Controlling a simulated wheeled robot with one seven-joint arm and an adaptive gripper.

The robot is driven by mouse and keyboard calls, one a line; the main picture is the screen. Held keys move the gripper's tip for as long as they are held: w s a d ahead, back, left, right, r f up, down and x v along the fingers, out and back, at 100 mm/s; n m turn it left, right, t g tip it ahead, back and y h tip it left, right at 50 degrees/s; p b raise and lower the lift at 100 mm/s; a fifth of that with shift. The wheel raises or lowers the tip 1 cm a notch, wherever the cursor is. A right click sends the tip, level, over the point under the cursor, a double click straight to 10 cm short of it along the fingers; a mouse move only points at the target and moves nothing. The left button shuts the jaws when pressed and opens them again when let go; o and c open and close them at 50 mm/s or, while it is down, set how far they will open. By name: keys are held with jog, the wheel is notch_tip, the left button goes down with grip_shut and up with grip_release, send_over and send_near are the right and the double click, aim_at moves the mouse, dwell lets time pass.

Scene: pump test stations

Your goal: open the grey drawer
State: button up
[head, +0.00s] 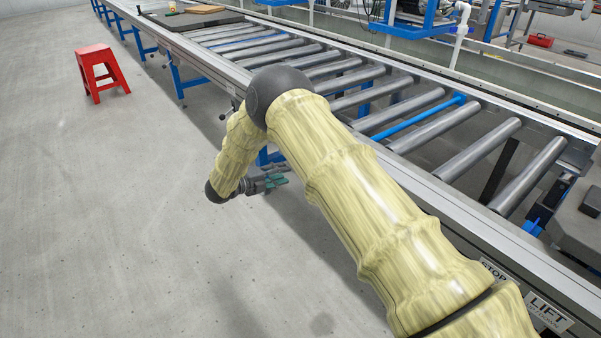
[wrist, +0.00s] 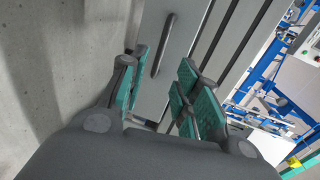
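In the wrist view, a grey panel (wrist: 183,62) with a long, narrow dark bar or slot (wrist: 163,46) lies ahead of the fingers. It looks like the front of the grey drawer, with the bar as its handle, but I cannot tell for sure. My gripper (wrist: 158,95) is open, with green pads apart and nothing seen between them. The bar shows beyond the gap between the fingers, and I cannot tell how far off it is. In the head view my gripper (head: 272,182) hangs beside the conveyor, low over the floor. No drawer shows clearly there.
A long roller conveyor (head: 443,133) runs diagonally through the head view, with blue legs below. A red stool (head: 101,72) stands on the floor at the upper left.

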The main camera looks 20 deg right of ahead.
jog(key=b+x, duration=0.2)
jog(key=x, duration=0.7)
grip_shut()
